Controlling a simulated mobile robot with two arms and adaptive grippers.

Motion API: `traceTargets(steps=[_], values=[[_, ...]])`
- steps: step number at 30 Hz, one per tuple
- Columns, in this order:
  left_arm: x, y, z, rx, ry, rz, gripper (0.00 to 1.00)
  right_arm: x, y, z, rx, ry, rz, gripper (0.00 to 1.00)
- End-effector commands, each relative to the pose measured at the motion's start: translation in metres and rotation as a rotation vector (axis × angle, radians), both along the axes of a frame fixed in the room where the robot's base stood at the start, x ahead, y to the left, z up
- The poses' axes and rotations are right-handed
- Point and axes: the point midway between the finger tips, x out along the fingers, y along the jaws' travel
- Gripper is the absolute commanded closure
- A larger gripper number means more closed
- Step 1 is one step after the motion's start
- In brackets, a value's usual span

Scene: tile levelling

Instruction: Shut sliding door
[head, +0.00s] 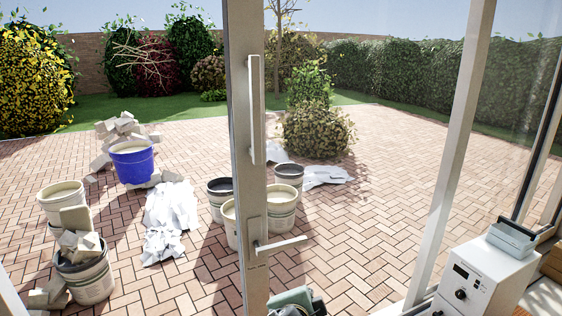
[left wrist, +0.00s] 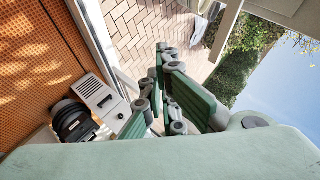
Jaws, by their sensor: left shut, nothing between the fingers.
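The sliding door's light grey stile (head: 245,190) stands upright left of centre in the head view. A long vertical pull handle (head: 255,110) is on its upper part, and a lever handle (head: 278,245) points right lower down. Paving shows on both sides of the stile; I cannot tell which side is open. A green gripper (head: 296,303), apparently my left, shows at the bottom edge, below the lever and right of the stile. In the left wrist view, my left gripper (left wrist: 164,85) is shut with nothing held. No handle shows between its fingers. My right gripper is not seen.
A white machine (head: 485,283) with a grey tray (head: 512,238) on top stands at lower right, beside a frame post (head: 455,160). Outside are a blue bucket (head: 132,163), several pale buckets, rubble and crumpled sheets (head: 170,215) on brick paving (head: 370,215).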

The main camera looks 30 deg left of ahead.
Motion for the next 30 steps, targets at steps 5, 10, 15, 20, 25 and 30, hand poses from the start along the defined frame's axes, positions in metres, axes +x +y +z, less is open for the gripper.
traceTargets(steps=[5,10,15,20,25,30], values=[[0.08,0.036,0.117,0.331,-0.184,-0.014,1.0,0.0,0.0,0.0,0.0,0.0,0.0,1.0],[0.114,0.063,0.209,0.566,-0.288,0.027,1.0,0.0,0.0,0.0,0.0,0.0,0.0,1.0],[0.124,0.076,0.252,0.671,-0.327,0.058,1.0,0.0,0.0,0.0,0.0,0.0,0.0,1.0],[0.133,0.084,0.259,0.685,-0.329,0.063,1.0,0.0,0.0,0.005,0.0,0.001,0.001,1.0],[0.157,0.101,0.261,0.685,-0.328,0.064,1.0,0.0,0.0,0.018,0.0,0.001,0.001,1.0],[0.184,0.121,0.261,0.683,-0.328,0.064,1.0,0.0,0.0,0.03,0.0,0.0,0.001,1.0]])
